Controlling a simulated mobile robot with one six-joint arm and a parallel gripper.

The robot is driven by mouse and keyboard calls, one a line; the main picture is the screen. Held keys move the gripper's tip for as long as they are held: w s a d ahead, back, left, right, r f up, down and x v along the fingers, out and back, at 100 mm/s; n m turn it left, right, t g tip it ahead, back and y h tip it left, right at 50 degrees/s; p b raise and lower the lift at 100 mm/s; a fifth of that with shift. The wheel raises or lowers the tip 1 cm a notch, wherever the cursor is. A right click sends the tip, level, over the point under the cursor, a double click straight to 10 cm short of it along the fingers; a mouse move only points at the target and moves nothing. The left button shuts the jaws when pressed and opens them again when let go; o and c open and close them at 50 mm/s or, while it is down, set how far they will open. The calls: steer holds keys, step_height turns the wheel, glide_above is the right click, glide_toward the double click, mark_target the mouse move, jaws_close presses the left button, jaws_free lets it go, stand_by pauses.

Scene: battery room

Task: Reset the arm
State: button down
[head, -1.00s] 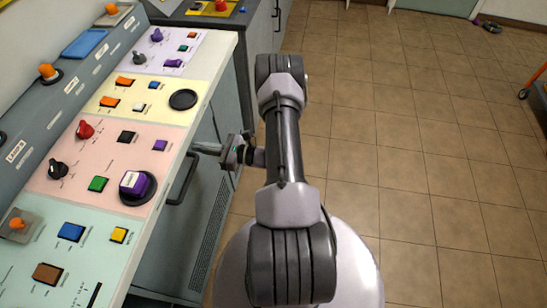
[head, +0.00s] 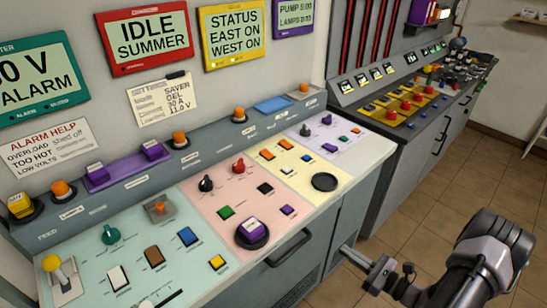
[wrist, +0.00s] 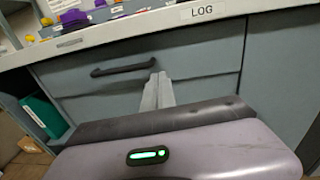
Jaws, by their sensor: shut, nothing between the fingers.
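My arm shows at the lower right of the head view. My gripper (head: 346,250) points left toward the front of the control console (head: 335,172), below its worktop edge and right of a dark drawer handle (head: 289,249). In the wrist view, the pale fingers of my gripper (wrist: 158,80) are together with nothing between them. They point at the grey cabinet front (wrist: 205,65), with the handle (wrist: 123,67) up and left of them. I cannot tell the exact gap to the cabinet.
The console carries several buttons and knobs, and a purple block (head: 251,231) on a round black pad. Signs such as the red-framed display (head: 146,37) hang behind. A second console (head: 410,100) stands further back. Tiled floor (head: 400,195) lies open at right. A green binder (wrist: 45,115) sits in a shelf.

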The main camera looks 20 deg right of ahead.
steer(key=w+a+r+n+g+y, duration=0.2)
steer(key=a+r+n+g+y, duration=0.1)
steer(key=a+r+n+g, duration=1.4)
steer(key=s+a+r+n+t+h, duration=0.6)
steer(key=s+a+r+n+h, duration=0.2)
steer(key=s+a+r, duration=0.3)
step_height(320, 180, up, 3)
steer(key=shift+s+a+f+n, duration=0.1)
steer(key=shift+s+a+n, duration=0.15)
steer(key=shift+a+n, duration=0.7)
steer(key=shift+a, duration=0.1)
